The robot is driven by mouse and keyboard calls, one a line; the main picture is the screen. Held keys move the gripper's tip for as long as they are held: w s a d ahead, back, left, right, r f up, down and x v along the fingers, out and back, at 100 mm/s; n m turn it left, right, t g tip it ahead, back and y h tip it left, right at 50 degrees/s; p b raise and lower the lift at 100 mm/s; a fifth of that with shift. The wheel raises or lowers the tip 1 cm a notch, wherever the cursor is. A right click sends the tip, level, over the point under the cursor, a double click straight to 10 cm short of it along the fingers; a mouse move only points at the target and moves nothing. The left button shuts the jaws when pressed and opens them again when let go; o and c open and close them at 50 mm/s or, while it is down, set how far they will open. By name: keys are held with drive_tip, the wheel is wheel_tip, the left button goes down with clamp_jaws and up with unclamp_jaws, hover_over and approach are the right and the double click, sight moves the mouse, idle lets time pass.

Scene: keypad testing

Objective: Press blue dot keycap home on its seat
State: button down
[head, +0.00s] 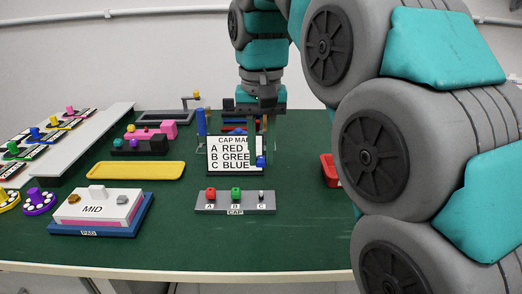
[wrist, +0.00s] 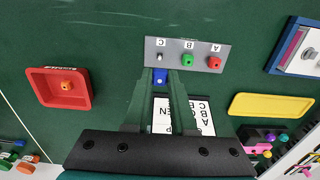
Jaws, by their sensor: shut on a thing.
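My gripper (head: 259,157) is shut on the blue keycap (head: 261,162) and holds it in the air in front of the sign. In the wrist view the blue keycap (wrist: 161,76) shows between the fingertips, just short of the strip's edge. The grey CAP strip (head: 223,209) lies on the green table. Its seat C (head: 262,195) is a bare pale peg, seen also in the wrist view (wrist: 160,57). A red keycap (head: 211,194) sits on A and a green keycap (head: 236,195) on B. Any dot on the blue cap is too small to tell.
The CAP MAP sign (head: 232,168) stands behind the strip, reading A red, B green, C blue. A yellow tray (head: 135,171) and a MID block on a blue base (head: 100,230) lie left. A red tray (wrist: 45,92) holds an orange piece. Table around the strip is clear.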

sight(261, 197)
wheel_tip(261, 197, down, 2)
drive_tip(key=shift+s+f+b, duration=0.1)
drive_tip(key=shift+b, duration=0.45)
drive_tip(key=shift+f+b, duration=0.8)
drive_tip(key=shift+f, duration=1)
drive_tip(key=shift+f, duration=0.85)
idle(0.4)
drive_tip(key=shift+r, duration=0.1)
drive_tip(key=shift+r, duration=0.5)
drive_tip(key=shift+p, duration=0.45)
idle(1.1)
drive_tip(key=shift+f, duration=0.6)
drive_tip(key=c, duration=0.7)
unclamp_jaws()
drive_tip(key=shift+o, duration=0.2)
